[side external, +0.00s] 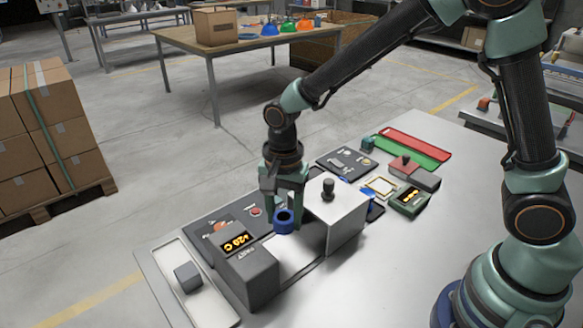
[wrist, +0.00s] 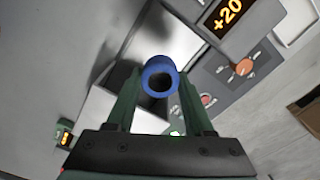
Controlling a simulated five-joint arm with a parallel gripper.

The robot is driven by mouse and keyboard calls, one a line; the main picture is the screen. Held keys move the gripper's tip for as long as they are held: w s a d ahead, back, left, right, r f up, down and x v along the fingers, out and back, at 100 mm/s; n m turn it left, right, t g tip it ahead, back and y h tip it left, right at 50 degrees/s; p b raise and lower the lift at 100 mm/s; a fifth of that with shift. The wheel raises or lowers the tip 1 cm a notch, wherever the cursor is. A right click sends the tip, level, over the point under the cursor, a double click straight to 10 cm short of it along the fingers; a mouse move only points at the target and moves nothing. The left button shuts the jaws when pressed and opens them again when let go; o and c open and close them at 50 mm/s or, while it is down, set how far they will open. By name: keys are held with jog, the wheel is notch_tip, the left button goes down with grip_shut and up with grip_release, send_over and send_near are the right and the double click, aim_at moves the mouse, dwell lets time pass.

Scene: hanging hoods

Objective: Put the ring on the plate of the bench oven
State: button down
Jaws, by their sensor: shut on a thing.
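My gripper (side external: 285,203) is shut on the blue ring (side external: 287,227) and holds it in the air over the bench oven. The ring also shows between the fingertips in the wrist view (wrist: 148,74), its hole facing the camera. The oven has a dark grey box with a lit "+20 C" display (side external: 236,243) on the left and a light hood with a black knob (side external: 343,214) on the right. A pale surface (side external: 287,252), apparently the plate, lies between them below the ring. The hood's inside is mostly hidden.
A dark panel with a red button (side external: 256,211) lies behind the oven. A grey cube (side external: 187,277) sits in a white tray at left. Green and red strips (side external: 412,150) and small devices (side external: 409,200) lie to the right. The bench front is clear.

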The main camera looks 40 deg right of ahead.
aim_at(285, 253)
jog(key=shift+f, duration=3.45)
jog(key=shift+f, duration=0.6)
jog(key=shift+c, duration=1)
grip_release()
jog(key=shift+r, duration=0.1)
notch_tip(285, 253, up, 12)
jog(key=shift+f, duration=0.1)
jog(key=s+d+r+n+t, duration=0.5)
jog(key=s+d+r+n, duration=0.3)
jog(key=d+r+n, duration=0.4)
jog(key=shift+s+d+t, duration=0.3)
jog(key=shift+d, duration=0.55)
